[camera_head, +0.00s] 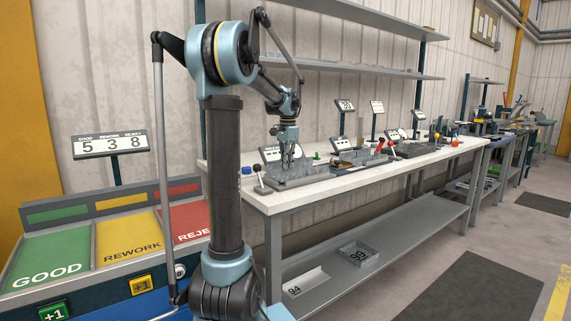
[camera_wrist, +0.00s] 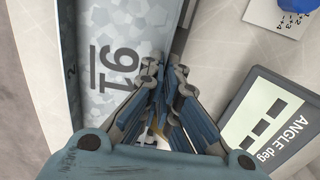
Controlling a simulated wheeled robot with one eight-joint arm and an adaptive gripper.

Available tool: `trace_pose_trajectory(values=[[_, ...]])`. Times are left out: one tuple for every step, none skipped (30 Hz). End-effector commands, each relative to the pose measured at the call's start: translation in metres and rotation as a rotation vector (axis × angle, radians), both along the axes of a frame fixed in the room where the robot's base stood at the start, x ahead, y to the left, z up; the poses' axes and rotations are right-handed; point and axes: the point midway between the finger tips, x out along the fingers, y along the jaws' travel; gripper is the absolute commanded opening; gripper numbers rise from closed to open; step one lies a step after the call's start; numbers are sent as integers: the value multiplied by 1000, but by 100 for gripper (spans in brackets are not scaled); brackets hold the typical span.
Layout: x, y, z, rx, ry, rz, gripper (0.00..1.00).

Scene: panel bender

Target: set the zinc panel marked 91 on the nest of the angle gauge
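The zinc panel marked 91 (camera_wrist: 112,62) is a grey, spangled folded sheet, its number facing up in the wrist view. My gripper (camera_wrist: 165,78) has its fingertips close together, one on each side of the panel's right upright edge, and appears to grip it. In the head view, my gripper (camera_head: 287,150) points down over the near end of the bench. The angle gauge's display (camera_wrist: 268,122), lettered ANGLE deg, stands right of my fingers. The gauge's metal body (camera_head: 290,181) lies below my gripper in the head view. Its nest is not clear to see.
The white bench (camera_head: 350,180) carries other gauges and small displays further right. A panel marked 99 (camera_head: 358,255) and one marked 94 (camera_head: 305,283) lie on the lower shelf. GOOD (camera_head: 45,262), REWORK and REJECT bins stand left. A blue knob (camera_wrist: 298,5) is at upper right.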

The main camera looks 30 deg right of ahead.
Motion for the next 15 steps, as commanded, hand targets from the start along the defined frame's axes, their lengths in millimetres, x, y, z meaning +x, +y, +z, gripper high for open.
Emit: trace_pose_trajectory(values=[[0, 0, -1, 0, 0, 0, 0], [0, 0, -1, 0, 0, 0, 0], [0, 0, -2, 0, 0, 0, 0], [0, 0, -2, 0, 0, 0, 0], [0, 0, -3, 0, 0, 0, 0], [0, 0, -4, 0, 0, 0, 0], [0, 0, -4, 0, 0, 0, 0], [0, 0, -5, 0, 0, 0, 0], [0, 0, -5, 0, 0, 0, 0], [0, 0, -6, 0, 0, 0, 0], [0, 0, -6, 0, 0, 0, 0], [0, 0, -7, 0, 0, 0, 0], [0, 0, -7, 0, 0, 0, 0], [0, 0, -8, 0, 0, 0, 0], [0, 0, -9, 0, 0, 0, 0]])
